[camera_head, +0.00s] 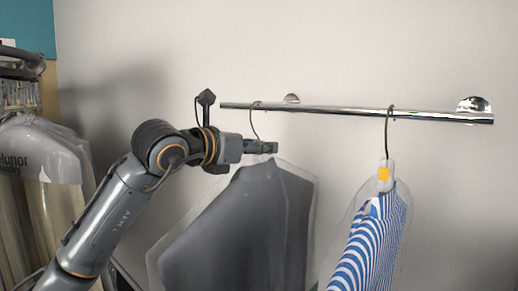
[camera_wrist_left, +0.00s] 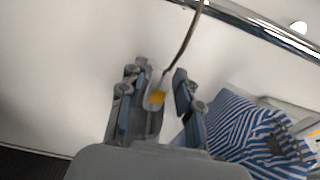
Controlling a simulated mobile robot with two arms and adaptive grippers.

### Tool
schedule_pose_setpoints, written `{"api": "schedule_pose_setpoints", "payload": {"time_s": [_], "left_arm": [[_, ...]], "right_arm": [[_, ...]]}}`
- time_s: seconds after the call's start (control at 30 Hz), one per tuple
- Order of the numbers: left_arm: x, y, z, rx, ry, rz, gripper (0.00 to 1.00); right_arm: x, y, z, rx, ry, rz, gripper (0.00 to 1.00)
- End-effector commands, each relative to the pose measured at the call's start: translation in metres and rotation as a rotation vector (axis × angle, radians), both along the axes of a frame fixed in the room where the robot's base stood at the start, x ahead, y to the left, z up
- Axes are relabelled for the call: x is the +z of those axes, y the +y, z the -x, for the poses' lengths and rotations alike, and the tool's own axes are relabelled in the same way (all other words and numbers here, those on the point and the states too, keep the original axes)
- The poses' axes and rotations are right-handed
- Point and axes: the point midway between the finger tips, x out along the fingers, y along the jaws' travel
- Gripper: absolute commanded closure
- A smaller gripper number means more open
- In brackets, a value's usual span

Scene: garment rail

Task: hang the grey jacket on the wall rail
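The grey jacket (camera_head: 235,225), in a clear plastic cover, hangs below the left part of the wall rail (camera_head: 340,110). Its thin dark hook (camera_head: 253,125) rises to the rail, and its top appears to loop over it. My left gripper (camera_head: 270,147) is at the hanger's neck, just above the jacket's shoulders. A gap shows between neck and right finger. The jacket is mostly hidden there. My right gripper is out of view.
A blue-and-white striped garment (camera_head: 370,240) hangs from the rail to the right, with a yellow tag (camera_head: 384,174) on its hanger. More covered garments (camera_head: 40,160) hang on a rack at the far left. The rail's right end is bare.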

Motion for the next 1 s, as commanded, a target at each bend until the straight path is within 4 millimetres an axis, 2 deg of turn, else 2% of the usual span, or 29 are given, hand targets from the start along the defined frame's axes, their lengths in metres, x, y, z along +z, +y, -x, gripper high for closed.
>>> {"api": "schedule_pose_setpoints", "payload": {"time_s": [0.3, 0.43, 0.57, 0.8, 1.0], "left_arm": [[-0.007, 0.0, -0.001, 0.0, 0.013, -0.007, 0.54], [-0.004, 0.005, 0.005, 0.001, 0.009, -0.005, 0.54], [0.0, 0.017, 0.022, 0.003, 0.005, -0.007, 0.54], [0.009, 0.047, 0.064, 0.002, 0.003, -0.005, 0.54], [0.014, 0.064, 0.088, 0.002, 0.003, -0.003, 0.54]], "right_arm": [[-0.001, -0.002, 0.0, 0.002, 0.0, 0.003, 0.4], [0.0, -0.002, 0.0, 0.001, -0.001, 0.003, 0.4], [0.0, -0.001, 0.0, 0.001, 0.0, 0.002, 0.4], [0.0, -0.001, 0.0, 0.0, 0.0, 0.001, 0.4], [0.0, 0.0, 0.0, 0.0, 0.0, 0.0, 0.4]]}}
